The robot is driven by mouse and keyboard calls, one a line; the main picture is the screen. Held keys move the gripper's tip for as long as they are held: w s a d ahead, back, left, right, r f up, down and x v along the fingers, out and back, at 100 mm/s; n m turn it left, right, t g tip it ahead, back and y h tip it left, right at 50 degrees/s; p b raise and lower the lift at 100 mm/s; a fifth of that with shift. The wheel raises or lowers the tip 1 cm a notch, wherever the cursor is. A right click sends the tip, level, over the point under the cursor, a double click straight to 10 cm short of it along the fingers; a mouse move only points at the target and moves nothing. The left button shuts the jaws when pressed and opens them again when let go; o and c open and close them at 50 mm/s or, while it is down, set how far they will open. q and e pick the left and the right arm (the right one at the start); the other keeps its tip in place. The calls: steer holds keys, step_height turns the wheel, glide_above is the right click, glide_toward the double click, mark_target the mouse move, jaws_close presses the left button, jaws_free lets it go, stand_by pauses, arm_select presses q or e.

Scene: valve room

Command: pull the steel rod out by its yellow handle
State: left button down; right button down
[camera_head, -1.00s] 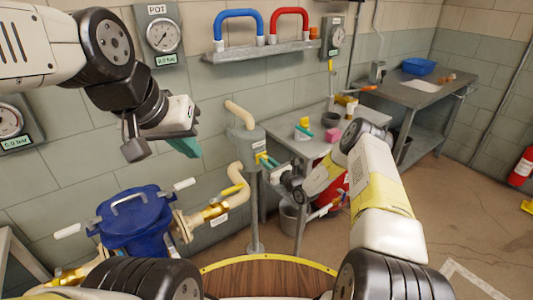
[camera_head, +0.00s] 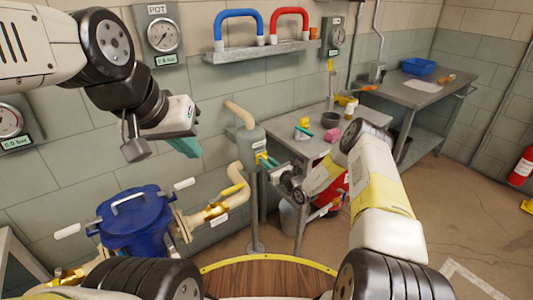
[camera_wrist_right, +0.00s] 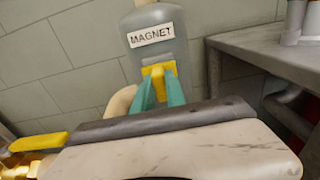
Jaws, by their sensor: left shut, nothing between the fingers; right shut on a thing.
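The grey cylinder (camera_head: 246,138) stands on a post, with pipes joining it; in the right wrist view it bears a MAGNET label (camera_wrist_right: 151,35). The yellow handle (camera_wrist_right: 158,70) is at its front, and also shows small in the head view (camera_head: 261,158). My right gripper (camera_wrist_right: 160,84) has its teal fingers shut on the yellow handle. The steel rod is not visible. My left gripper (camera_head: 186,148) is shut and empty, raised in front of the wall at the left.
A blue lidded vessel (camera_head: 138,222) with white-gripped levers stands at lower left. A grey table (camera_head: 290,144) with small items stands behind my right arm. A wooden round top with a yellow rim (camera_head: 270,277) is at the bottom.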

stand_by(0.4)
steer(key=v, duration=1.8)
steer(key=shift+s+d, duration=0.15)
steer(key=shift+s, duration=0.05)
steer(key=c, duration=1.4)
jaws_free()
steer(key=shift+o, duration=0.2)
steer(key=v, duration=0.7)
steer(key=shift+s+d, duration=0.25)
steer(key=shift+s, duration=0.1)
